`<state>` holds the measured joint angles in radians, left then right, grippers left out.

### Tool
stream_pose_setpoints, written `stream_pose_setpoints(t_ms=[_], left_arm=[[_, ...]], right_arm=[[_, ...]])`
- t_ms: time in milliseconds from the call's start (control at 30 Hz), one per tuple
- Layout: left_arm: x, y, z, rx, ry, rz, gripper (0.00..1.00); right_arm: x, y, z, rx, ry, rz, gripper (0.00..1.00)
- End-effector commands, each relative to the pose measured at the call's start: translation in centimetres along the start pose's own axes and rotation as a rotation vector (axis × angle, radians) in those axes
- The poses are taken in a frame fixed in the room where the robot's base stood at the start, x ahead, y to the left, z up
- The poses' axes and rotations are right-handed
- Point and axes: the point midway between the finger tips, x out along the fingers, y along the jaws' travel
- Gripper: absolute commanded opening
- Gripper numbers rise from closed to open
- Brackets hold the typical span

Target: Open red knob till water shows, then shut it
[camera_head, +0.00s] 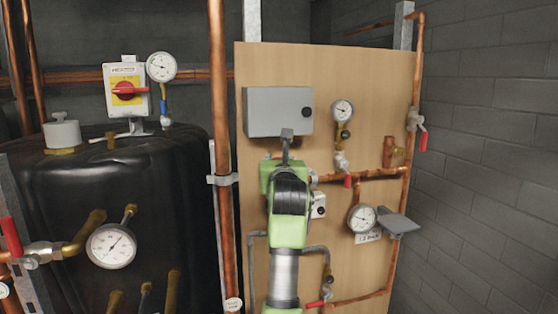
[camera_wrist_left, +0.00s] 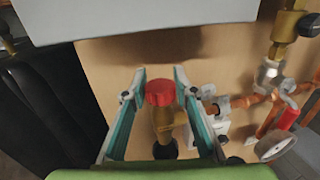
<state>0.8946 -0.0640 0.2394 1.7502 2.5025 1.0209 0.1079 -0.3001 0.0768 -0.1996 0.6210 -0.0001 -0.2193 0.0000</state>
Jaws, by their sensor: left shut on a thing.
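The red knob (camera_wrist_left: 160,92) sits on top of a brass valve body (camera_wrist_left: 165,125), in front of the wooden panel and below a grey box. In the left wrist view it is between the two fingers of my left gripper (camera_wrist_left: 158,80), which is shut on it. The finger pads reach along both sides of the valve. In the head view my left gripper (camera_head: 287,143) is just under the grey box, and the arm hides the red knob there. No running water is visible in either view. My right gripper is in neither view.
The grey box (camera_head: 278,111) is close above my left gripper. Copper pipes (camera_head: 365,174), a gauge (camera_head: 361,217) and red-handled valves are to the right on the wooden panel (camera_head: 370,75). A black tank (camera_head: 120,200) stands at the left.

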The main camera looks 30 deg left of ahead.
Motion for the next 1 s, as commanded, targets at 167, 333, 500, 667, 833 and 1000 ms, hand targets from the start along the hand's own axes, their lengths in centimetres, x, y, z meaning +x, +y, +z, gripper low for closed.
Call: stream_pose_setpoints(t_ms=[167,333,500,667,833,1000], left_arm=[[0.1,0.0,-0.1,0.001,0.002,0.000,0.42],[0.0,0.0,-0.1,0.001,0.001,0.001,0.44],[0.0,0.0,0.0,0.000,0.000,0.001,0.44],[-1.3,-0.1,0.0,0.000,-0.001,-0.001,0.44],[-4.6,-0.2,-0.1,-0.001,0.000,-0.002,0.44],[-8.2,-0.1,-0.1,-0.001,0.001,-0.001,0.44]], right_arm=[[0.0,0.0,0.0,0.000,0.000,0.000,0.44],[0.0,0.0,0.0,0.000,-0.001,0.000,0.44],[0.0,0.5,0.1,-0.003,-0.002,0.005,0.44],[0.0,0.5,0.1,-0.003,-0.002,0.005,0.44],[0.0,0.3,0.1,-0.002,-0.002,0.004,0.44],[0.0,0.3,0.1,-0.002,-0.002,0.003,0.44]])
